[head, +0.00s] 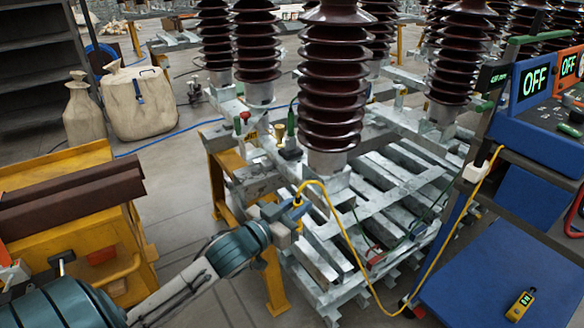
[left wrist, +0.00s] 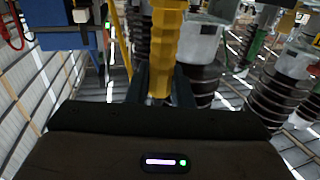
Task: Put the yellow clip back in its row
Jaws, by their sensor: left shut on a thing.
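My left gripper (head: 296,211) is shut on the yellow clip (head: 299,196) at the front edge of the grey metal frame (head: 345,225), below the large brown insulator. In the left wrist view the clip (left wrist: 165,50) stands as a ribbed yellow handle between the dark fingers (left wrist: 160,88); its lower end is hidden. A yellow cable (head: 345,232) loops from the clip down and up to the trolley at right. I cannot tell whether the clip touches the frame. A green clip (head: 291,122) and a red knob (head: 243,117) are on the frame. My right gripper is out of view.
A blue console (head: 540,120) with OFF displays tops the trolley at right; a yellow handheld device (head: 520,304) lies on its lower shelf (head: 480,290). Brown insulators (head: 333,85) rise above the frame. A yellow cart (head: 75,215) stands at left, with open floor (head: 185,190) between.

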